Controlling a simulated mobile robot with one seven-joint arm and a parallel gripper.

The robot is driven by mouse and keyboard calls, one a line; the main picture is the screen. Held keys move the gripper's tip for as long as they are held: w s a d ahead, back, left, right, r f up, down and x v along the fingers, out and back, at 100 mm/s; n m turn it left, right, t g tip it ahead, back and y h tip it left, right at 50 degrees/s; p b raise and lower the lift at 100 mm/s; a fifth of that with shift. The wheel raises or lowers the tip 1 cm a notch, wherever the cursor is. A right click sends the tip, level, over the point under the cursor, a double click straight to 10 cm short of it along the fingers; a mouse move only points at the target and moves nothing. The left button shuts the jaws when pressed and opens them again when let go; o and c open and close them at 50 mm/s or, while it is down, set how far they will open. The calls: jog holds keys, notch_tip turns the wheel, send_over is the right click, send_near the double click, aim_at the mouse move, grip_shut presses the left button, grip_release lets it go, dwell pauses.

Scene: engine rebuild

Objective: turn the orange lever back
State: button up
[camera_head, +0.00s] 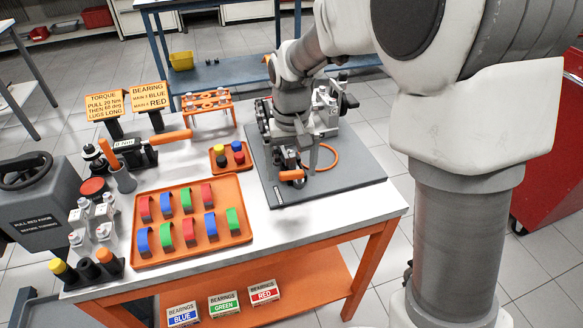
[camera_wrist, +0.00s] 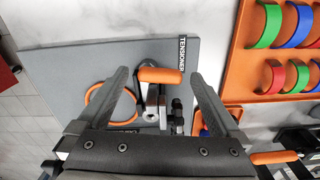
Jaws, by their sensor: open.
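The orange lever handle (camera_wrist: 160,75) shows in the wrist view on a metal arm, near the TENSIONER label on a grey plate (camera_wrist: 50,60). In the head view the orange lever handle (camera_head: 291,175) sticks out low at the front of the fixture on the grey plate (camera_head: 350,175). My gripper (camera_wrist: 158,80) is open, with one finger on each side of the handle and visible gaps to both. In the head view my gripper (camera_head: 305,165) is over the fixture, and its fingers are hard to tell from the fixture's parts. No contact with the lever shows.
An orange tray (camera_head: 240,236) of coloured bearing shells stands left of the plate. A small tray (camera_head: 222,168) with coloured caps and an orange rack (camera_head: 208,96) are behind it. An orange ring (camera_wrist: 88,105) lies on the plate. The plate's right part is clear.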

jog(key=c, duration=1.4)
